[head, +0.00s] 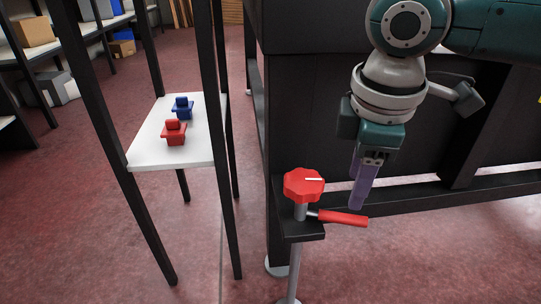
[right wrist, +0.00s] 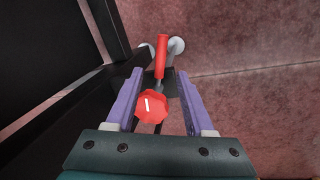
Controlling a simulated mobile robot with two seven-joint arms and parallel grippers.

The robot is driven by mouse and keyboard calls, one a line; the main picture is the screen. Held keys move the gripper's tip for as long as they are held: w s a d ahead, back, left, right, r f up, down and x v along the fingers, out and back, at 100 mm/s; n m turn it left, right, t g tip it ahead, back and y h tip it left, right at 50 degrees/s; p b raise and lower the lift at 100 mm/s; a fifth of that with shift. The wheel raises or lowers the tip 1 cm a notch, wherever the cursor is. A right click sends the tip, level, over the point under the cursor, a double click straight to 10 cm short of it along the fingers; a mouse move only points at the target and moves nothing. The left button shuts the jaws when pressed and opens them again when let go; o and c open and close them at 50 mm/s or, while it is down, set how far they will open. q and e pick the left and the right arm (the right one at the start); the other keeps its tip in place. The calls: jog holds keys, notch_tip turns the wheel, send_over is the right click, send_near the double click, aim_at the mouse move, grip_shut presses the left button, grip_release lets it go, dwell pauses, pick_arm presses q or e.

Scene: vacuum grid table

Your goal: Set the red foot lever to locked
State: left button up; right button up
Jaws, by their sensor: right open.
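The red foot lever (head: 343,218) sticks out to the right, roughly level, from a black bracket low on the table leg. A red lobed knob (head: 304,186) with a white line on top stands on a grey post beside the lever's base. My right gripper (head: 359,196) points down, just above and behind the lever, with purple fingers. In the right wrist view the fingers (right wrist: 159,73) are apart and empty. The lever (right wrist: 161,57) and knob (right wrist: 152,105) appear between them in that picture; contact is not visible. My left gripper is not in view.
The black table frame (head: 310,115) stands behind the lever, with a low crossbar (head: 430,197). On the left, a white shelf (head: 150,155) in a black frame holds a red part (head: 174,133) and a blue part (head: 182,107). The reddish floor in front is clear.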

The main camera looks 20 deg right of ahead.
aim_at(346, 216)
jog(key=f+b, duration=0.1)
jog(key=f, duration=0.1)
jog(key=f+b, duration=0.2)
jog(key=f, duration=0.1)
jog(key=w+f+b, duration=0.1)
jog(key=f+b, duration=0.1)
jog(key=f, duration=0.1)
jog(key=shift+w+d, duration=0.1)
jog(key=shift+d, duration=0.3)
jog(key=shift+c, duration=0.2)
jog(key=c, duration=0.8)
